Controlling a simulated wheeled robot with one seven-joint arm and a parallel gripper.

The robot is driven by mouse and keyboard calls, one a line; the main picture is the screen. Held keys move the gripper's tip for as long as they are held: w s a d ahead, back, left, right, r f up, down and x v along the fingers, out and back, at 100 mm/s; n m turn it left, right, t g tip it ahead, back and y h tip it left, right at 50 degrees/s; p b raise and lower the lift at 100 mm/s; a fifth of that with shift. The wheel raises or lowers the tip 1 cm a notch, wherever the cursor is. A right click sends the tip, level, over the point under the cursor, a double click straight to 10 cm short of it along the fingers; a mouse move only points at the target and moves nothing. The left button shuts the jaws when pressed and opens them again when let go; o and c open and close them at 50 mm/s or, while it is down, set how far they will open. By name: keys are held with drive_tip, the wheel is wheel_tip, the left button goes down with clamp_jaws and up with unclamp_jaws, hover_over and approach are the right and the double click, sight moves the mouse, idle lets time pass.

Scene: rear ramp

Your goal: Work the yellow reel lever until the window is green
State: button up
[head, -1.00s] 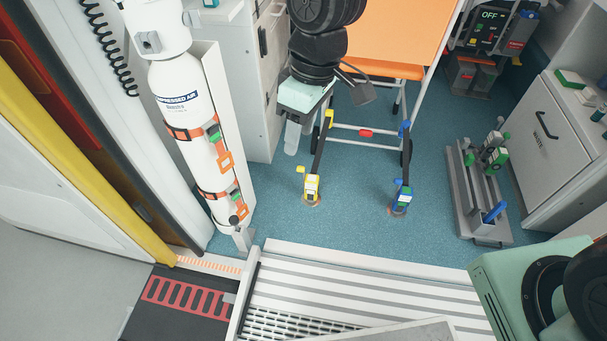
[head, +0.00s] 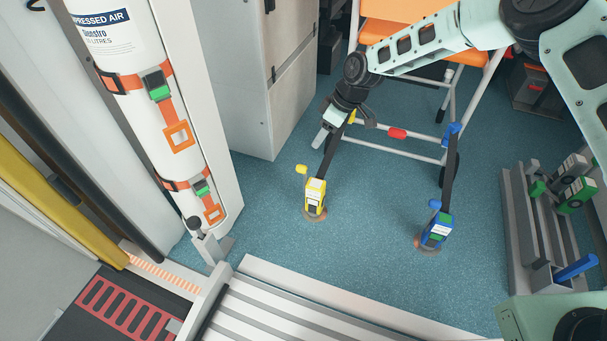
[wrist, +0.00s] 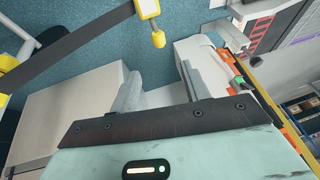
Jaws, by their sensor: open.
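The yellow reel (head: 315,197) stands on the blue floor at the foot of a dark strap (head: 331,150). Its yellow lever (head: 301,169) sticks out to the upper left. The small window's colour cannot be made out. In the wrist view the lever's knob (wrist: 158,39) hangs below the reel body (wrist: 148,8), which is cut by the top edge. My gripper (head: 324,138) is open and empty, above and behind the reel in the head view. In the wrist view its two pale fingers (wrist: 160,92) are spread, with the lever beyond them and apart from them.
A blue reel (head: 437,231) stands to the right, on another strap from the orange-seated chair (head: 397,133). A white air cylinder (head: 155,125) and a grey cabinet (head: 258,80) are at left. A grey rack (head: 522,230) is at right. Floor between the reels is clear.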

drive_tip(key=b+x, duration=0.9)
drive_tip(key=x, duration=0.8)
drive_tip(key=shift+a+f, duration=0.1)
drive_tip(key=shift+f, duration=0.15)
clamp_jaws()
